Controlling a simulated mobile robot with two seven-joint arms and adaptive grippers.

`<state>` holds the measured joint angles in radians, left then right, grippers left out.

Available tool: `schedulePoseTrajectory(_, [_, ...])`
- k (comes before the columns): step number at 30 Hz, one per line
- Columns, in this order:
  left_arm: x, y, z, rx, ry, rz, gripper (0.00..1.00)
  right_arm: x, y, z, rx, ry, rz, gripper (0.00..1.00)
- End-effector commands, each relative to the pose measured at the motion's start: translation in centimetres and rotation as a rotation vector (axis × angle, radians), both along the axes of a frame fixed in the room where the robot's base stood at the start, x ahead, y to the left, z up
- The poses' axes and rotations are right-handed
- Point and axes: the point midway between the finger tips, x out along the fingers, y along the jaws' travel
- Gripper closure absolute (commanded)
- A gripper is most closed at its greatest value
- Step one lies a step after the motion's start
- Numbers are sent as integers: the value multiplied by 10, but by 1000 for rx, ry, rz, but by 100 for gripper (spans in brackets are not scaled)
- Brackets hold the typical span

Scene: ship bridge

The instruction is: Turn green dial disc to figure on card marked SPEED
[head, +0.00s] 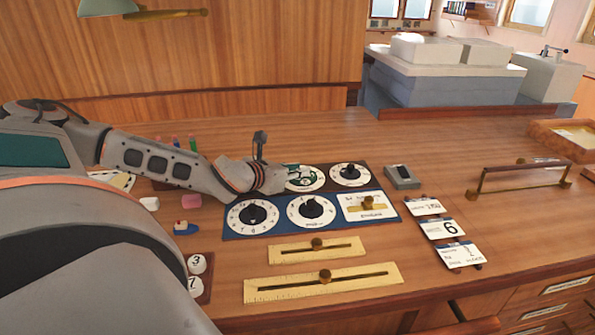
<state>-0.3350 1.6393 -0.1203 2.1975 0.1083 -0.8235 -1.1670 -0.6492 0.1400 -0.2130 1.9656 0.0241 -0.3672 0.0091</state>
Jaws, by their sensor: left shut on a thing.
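My left gripper (288,180) reaches over the dark panel from the left and is shut at the upper left dial (314,185). Green shows between and beside the fingers there, at the dial's middle; the gripper hides much of this dial and its pointer. Three cards (442,228) lie in a column to the right of the panels. The middle one shows a large 6, and the lowest seems to show a 1. Their small print, including any SPEED mark, is too small to read. My right gripper is out of view.
Another dial (350,175) sits right of the gripped one. Two white dials with dark knobs (254,215) are on the blue panel (382,205). Brass sliders (320,285) lie in front. A grey box (402,177) and a raised rail (525,165) stand to the right.

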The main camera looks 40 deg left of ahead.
Motion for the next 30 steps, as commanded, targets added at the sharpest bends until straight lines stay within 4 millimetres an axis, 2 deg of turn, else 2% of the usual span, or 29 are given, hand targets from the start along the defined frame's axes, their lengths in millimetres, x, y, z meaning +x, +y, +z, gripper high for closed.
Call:
schedulePoseTrajectory(2, [1, 0, 1, 0, -2, -1, 100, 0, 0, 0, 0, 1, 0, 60])
schedulePoseTrajectory(3, [0, 0, 1, 0, -2, -1, 73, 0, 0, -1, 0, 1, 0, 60])
schedulePoseTrajectory(4, [0, 0, 1, 0, -2, -1, 67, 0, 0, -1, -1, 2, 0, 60])
schedulePoseTrajectory(20, [-3, -3, 2, 2, -2, -6, 67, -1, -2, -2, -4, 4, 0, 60])
schedulePoseTrajectory(30, [-23, -2, 11, 4, -2, -2, 67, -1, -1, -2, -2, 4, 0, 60])
